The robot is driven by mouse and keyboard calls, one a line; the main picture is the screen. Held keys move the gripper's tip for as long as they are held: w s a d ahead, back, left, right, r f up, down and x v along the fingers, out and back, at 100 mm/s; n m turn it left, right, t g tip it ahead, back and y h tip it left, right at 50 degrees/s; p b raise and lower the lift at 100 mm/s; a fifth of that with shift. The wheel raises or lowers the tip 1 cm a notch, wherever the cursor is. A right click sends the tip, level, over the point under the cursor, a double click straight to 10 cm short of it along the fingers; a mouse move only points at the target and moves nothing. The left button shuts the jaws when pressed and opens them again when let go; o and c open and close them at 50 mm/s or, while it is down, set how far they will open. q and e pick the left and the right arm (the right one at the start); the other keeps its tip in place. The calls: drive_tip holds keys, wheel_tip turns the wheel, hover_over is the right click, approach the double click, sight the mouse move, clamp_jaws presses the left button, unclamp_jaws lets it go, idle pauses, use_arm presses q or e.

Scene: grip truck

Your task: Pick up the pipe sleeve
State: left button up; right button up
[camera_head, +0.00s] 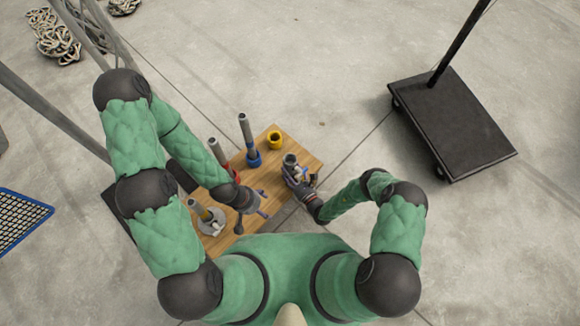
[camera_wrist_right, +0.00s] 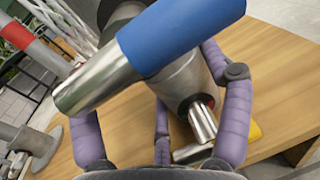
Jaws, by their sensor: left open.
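A dark grey, hollow cylindrical piece (camera_head: 290,160) stands near the right of the wooden top; I cannot tell whether it is the pipe sleeve. My right gripper (camera_head: 300,178) is at it. In the right wrist view, purple fingers spread on both sides of a grey cylinder (camera_wrist_right: 183,82), and a shiny metal piece with a blue band (camera_wrist_right: 185,32) crosses in front. I cannot tell whether the fingers grip either piece. A yellow ring (camera_head: 275,139) stands behind, apart from the gripper. My left gripper (camera_head: 264,204) is open and empty over the front of the wooden top.
On the wooden top (camera_head: 305,155) stand a pipe in a blue base (camera_head: 247,137), a pipe in a red base (camera_head: 217,152) and a pipe on a grey flange (camera_head: 207,221). A black cart (camera_head: 465,120) stands at right. Concrete floor lies open between.

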drive_tip(key=c, duration=0.6)
drive_tip(key=shift+o, duration=0.2)
drive_tip(key=shift+r, duration=0.1)
